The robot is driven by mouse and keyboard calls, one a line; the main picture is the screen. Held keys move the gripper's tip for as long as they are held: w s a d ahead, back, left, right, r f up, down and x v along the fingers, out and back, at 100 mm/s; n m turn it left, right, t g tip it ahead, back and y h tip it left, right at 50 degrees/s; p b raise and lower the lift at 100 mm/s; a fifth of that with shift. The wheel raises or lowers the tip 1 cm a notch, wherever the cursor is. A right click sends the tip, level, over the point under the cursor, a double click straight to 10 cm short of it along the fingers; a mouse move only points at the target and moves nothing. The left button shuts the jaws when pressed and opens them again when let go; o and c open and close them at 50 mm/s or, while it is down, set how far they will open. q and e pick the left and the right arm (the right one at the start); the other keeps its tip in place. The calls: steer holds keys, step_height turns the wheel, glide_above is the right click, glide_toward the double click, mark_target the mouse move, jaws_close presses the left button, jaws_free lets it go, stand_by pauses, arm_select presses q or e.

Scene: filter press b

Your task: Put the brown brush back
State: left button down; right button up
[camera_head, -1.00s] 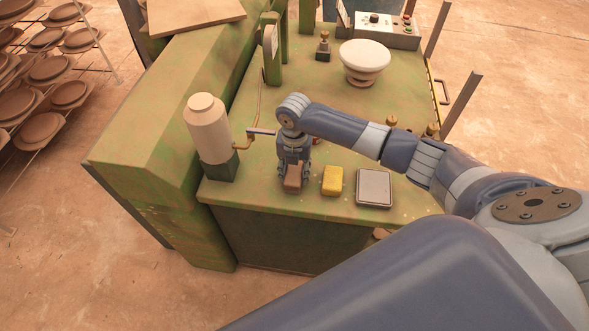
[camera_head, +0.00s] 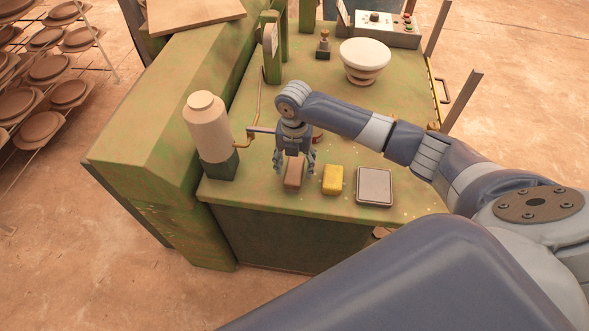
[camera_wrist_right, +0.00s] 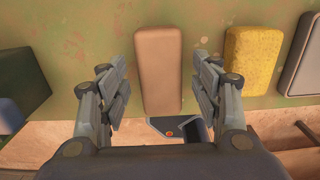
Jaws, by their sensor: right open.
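The brown brush (camera_head: 293,174) lies on the green machine table near its front edge, left of the yellow sponge. In the right wrist view the brown brush (camera_wrist_right: 159,72) lies flat between the two fingers and apart from both. My right gripper (camera_head: 295,167) is above the brush, pointing down, open and empty. Its fingers also show in the right wrist view (camera_wrist_right: 163,82), spread wide on either side of the brush. My left gripper is not in view.
The yellow sponge (camera_head: 333,180) and a grey flat box (camera_head: 374,187) lie in a row right of the brush. A white bottle (camera_head: 208,128) stands left. A white bowl-like piece (camera_head: 364,62) stands behind. Green table (camera_head: 260,200) is clear in front.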

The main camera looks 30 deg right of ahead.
mark_target(295, 168)
step_height(295, 168, up, 9)
steer(key=b, duration=0.1)
steer(key=shift+r, duration=0.15)
stand_by(0.4)
